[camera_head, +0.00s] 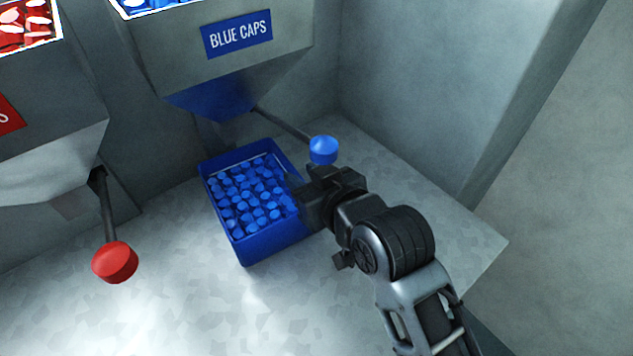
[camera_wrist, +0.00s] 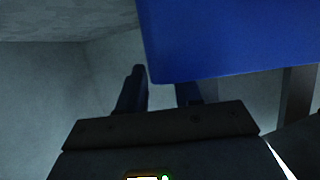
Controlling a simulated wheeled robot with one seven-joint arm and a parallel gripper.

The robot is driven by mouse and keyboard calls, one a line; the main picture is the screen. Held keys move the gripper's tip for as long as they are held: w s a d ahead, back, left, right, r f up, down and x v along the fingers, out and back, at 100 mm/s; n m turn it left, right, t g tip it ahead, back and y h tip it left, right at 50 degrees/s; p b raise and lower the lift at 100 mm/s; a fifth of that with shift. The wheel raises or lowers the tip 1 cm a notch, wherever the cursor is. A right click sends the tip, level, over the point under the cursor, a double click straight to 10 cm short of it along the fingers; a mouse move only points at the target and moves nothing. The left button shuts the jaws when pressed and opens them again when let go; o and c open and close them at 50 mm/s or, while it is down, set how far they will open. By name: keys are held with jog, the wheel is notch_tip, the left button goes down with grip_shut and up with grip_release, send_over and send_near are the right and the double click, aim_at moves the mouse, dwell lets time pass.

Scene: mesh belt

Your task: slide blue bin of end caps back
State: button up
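The blue bin (camera_head: 270,246) sits on the grey counter under the blue hopper, filled with small blue end caps (camera_head: 250,195). My gripper (camera_head: 296,186) is at the bin's right wall, near its upper rim. In the wrist view the bin's blue wall (camera_wrist: 235,40) fills the upper right. My gripper (camera_wrist: 162,92) shows there with its two fingers apart. The left finger is beside the bin's edge, and the right finger is partly hidden behind the blue wall. I cannot tell whether either finger touches the bin.
The hopper labelled BLUE CAPS (camera_head: 230,62) hangs above the bin. Its lever with a blue knob (camera_head: 323,150) is just above my gripper. A lever with a red knob (camera_head: 115,262) is at left. The counter (camera_head: 170,300) is clear in front; a wall stands at right.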

jog(key=shift+w+a+f, duration=0.25)
jog(key=shift+w+a, duration=0.05)
jog(key=shift+w, duration=0.25)
jog(key=shift+c, duration=0.2)
grip_shut()
